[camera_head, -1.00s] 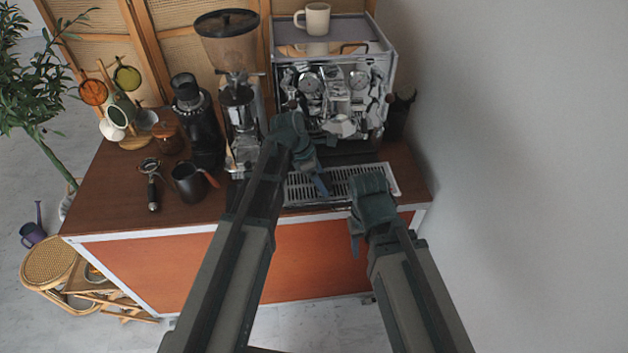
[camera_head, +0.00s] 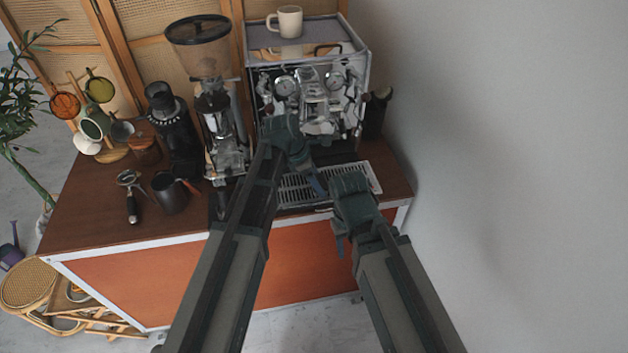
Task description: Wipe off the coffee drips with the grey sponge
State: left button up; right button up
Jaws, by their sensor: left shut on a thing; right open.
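My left gripper (camera_head: 316,184) is above the slotted drip tray (camera_head: 364,178) in front of the espresso machine (camera_head: 308,88), pointing down. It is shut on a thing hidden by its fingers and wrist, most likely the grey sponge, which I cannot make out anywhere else. Whether it touches the tray is unclear. My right gripper (camera_head: 342,240) is open and lower, in front of the counter's front edge near the tray's right part, with nothing visible in it. I cannot make out any coffee drips; my arms hide part of the tray and the counter.
A grinder (camera_head: 215,110) stands left of the machine. A dark pitcher (camera_head: 168,195), a portafilter (camera_head: 131,200) and a mug tree (camera_head: 92,115) are farther left on the wooden counter (camera_head: 90,205). A cream mug (camera_head: 290,20) sits on the machine. A wall is close on the right.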

aim_at(295, 192)
pick_arm(q)
jog(key=shift+s+a+f, duration=0.1)
jog(key=shift+s+a, duration=0.1)
jog(key=shift+a, duration=0.45)
jog(key=shift+s+a+f, duration=0.1)
jog(key=shift+s+a, duration=0.1)
jog(key=shift+a, duration=0.4)
jog(key=shift+s+a, duration=0.2)
jog(key=shift+a, duration=0.45)
jog(key=shift+a, duration=0.1)
jog(key=shift+s+a+r, duration=0.1)
jog(key=shift+s+a, duration=0.15)
jog(key=shift+a, duration=0.7)
jog(key=shift+s+a, duration=0.25)
jog(key=shift+a, duration=0.65)
jog(key=shift+r, duration=0.1)
notch_tip(295, 192, up, 6)
jog(key=p, duration=0.6)
jog(key=shift+d, duration=0.15)
jog(key=shift+w, duration=0.1)
